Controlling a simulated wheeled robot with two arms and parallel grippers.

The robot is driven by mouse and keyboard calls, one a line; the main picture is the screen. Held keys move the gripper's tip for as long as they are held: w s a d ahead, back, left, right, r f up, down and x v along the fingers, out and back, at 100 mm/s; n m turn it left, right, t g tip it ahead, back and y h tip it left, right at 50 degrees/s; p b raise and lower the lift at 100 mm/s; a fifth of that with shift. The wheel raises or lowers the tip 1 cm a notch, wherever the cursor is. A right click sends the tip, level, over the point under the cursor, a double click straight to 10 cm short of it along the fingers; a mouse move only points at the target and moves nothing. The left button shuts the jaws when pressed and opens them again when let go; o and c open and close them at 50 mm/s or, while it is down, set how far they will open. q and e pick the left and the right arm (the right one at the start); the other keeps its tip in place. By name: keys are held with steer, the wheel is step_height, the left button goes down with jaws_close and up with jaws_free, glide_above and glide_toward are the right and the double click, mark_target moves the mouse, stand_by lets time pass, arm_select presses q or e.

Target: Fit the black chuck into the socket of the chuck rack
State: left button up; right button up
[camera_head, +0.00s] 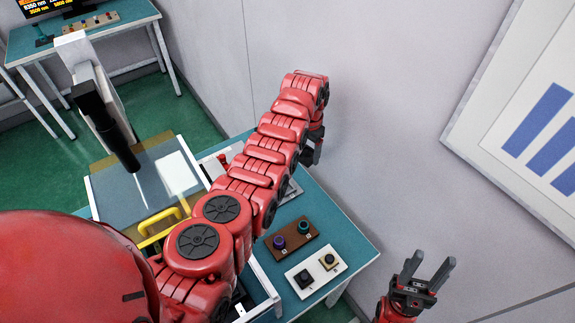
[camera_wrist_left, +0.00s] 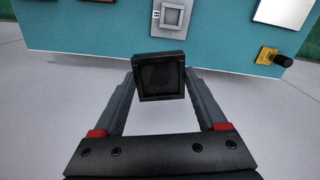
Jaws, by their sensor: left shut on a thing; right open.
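My left gripper (camera_head: 312,152) is beyond the bend of my red arm, near the wall side of the teal table. In the left wrist view its fingers are shut on the black chuck (camera_wrist_left: 160,78), a dark square block with a recessed face, held between the fingertips. A light grey square piece with a recessed centre (camera_wrist_left: 172,15) and a small label lies on the table beyond the chuck, apart from it; it looks like the rack socket. In the head view my arm hides most of that area. My right gripper (camera_head: 425,272) is open and empty at lower right.
A brown plate (camera_head: 278,250) with purple and green round pieces and a white plate (camera_head: 316,282) with black and yellow pieces lie on the teal table (camera_head: 345,232). A yellow handle (camera_head: 162,225) is at left. The wall is close behind the table.

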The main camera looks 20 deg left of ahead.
arm_select(q)
steer(key=s+a+f+m+p, duration=0.2)
steer(key=s+a+f, duration=0.2)
steer(key=a+f, duration=0.1)
steer(key=shift+m+p, duration=0.3)
steer(key=shift+p, duration=0.05)
steer(key=shift+f, duration=0.1)
steer(key=shift+s+a, duration=0.1)
steer(key=shift+f+b, duration=2.25)
steer(key=shift+f, duration=0.65)
steer(key=shift+b, duration=0.65)
steer(key=shift+f+b, duration=0.8)
steer(key=shift+f, duration=0.3)
steer(key=o, duration=1.4)
